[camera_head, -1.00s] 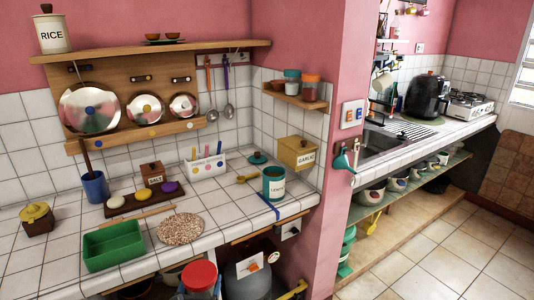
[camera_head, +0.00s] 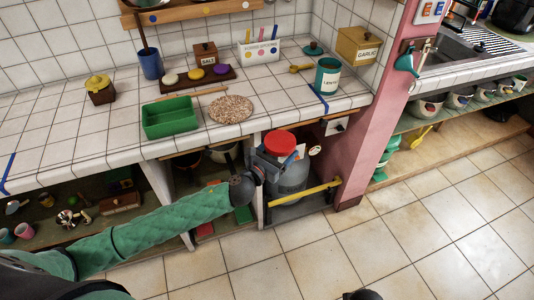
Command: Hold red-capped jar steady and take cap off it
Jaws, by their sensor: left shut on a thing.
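The red-capped jar shows mostly as its round red cap (camera_head: 280,143), in front of the counter's front edge and above the grey gas cylinder. The cap sits on the jar. My left gripper (camera_head: 272,164) reaches in from the left and is shut on the jar just below the cap. The gripper hides most of the jar's body. A small dark part, seemingly of my right arm or gripper (camera_head: 362,295), shows at the bottom edge; its jaws cannot be made out.
The tiled counter holds a green tray (camera_head: 170,118), a round speckled mat (camera_head: 231,109) and a teal tin (camera_head: 327,76). Below it are open shelves, the grey gas cylinder (camera_head: 291,180) and a yellow bar (camera_head: 305,193). A pink pillar (camera_head: 365,140) stands right. The floor in front is clear.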

